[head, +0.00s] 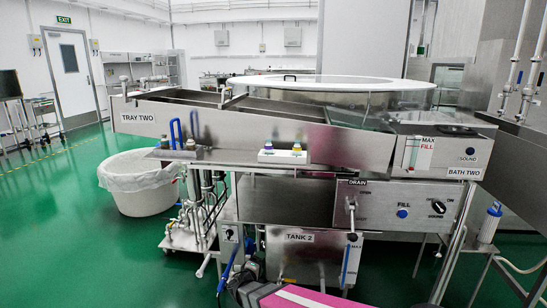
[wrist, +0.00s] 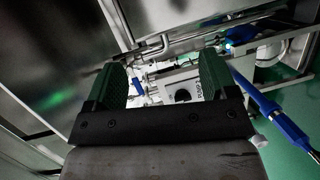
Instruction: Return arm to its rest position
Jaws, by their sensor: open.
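My gripper (wrist: 160,66) shows in the wrist view with its two green fingers spread apart. The space between the fingers holds nothing. Past the fingers, and apart from them, is a small grey box with a black knob (wrist: 182,96). In the head view the steel washer (head: 250,135) stands across the middle, with TRAY TWO at left and BATH TWO at right.
TANK 2 (head: 300,262) sits low under the washer, below the DRAIN panel (head: 385,207). A white lined bin (head: 140,185) stands at left. Pipes (head: 200,205) run beneath the tray. In the wrist view a blue-handled bar (wrist: 275,118) is at right. Green floor is open at left.

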